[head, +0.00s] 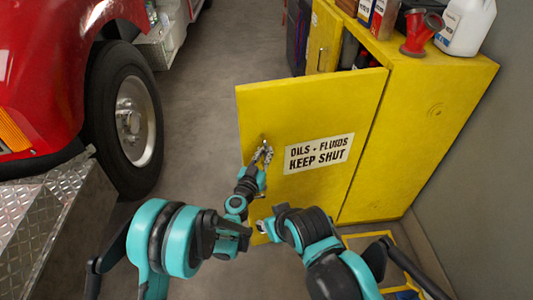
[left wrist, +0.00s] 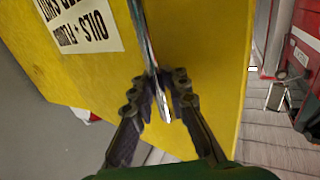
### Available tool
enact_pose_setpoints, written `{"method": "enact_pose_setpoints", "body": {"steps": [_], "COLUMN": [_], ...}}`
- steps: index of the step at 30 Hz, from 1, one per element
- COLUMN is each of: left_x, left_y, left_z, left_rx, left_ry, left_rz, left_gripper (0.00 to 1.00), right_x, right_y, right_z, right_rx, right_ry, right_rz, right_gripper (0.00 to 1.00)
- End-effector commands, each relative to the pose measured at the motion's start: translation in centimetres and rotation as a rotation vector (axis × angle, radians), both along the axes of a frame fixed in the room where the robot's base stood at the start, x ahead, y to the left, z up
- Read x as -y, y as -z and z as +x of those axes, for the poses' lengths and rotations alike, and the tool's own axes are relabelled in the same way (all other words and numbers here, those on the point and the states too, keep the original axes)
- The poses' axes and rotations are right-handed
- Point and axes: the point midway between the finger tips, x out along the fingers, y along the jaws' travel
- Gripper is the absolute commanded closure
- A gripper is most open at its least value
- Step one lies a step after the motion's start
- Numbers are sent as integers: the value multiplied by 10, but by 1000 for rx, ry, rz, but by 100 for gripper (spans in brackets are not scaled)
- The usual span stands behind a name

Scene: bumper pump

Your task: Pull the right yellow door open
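The right yellow door (head: 300,115) of the cabinet stands swung out, with a gap to the cabinet on its far side. It bears a white "OILS + FLUIDS KEEP SHUT" sign (head: 318,153). My left gripper (head: 263,152) is at the metal handle near the door's free edge. In the left wrist view its two fingers (left wrist: 160,98) close in on both sides of the metal handle (left wrist: 147,45). My right arm is folded low in front of the door; its gripper end is small and unclear there.
The yellow cabinet (head: 440,95) carries a red funnel-like part (head: 421,33), a white jug (head: 465,25) and other containers. A red truck with a black tyre (head: 125,118) stands at left. Grey floor (head: 205,95) is clear between truck and door. A yellow-framed item (head: 370,240) lies at lower right.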

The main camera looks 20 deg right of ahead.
Motion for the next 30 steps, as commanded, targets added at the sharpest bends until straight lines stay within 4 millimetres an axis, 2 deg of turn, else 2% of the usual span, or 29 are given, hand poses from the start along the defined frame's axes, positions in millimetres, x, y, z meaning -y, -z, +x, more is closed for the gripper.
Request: {"method": "enact_pose_setpoints", "body": {"steps": [2, 11, 24, 30], "left_x": [-2, -1, -46, -53], "left_y": [0, 0, 0, 0], "left_z": [1, -1, -47, -55], "left_rx": [0, 0, 0, 0], "left_ry": [-4, 1, -2, -1], "left_rz": [0, 0, 0, 0], "left_gripper": [68, 68, 68, 68], "right_x": [0, 0, 0, 0], "right_y": [0, 0, 0, 0], "right_z": [0, 0, 0, 0], "right_rx": [0, 0, 0, 0], "right_ry": [0, 0, 0, 0], "right_rz": [0, 0, 0, 0], "right_gripper": [60, 60, 60, 60]}}
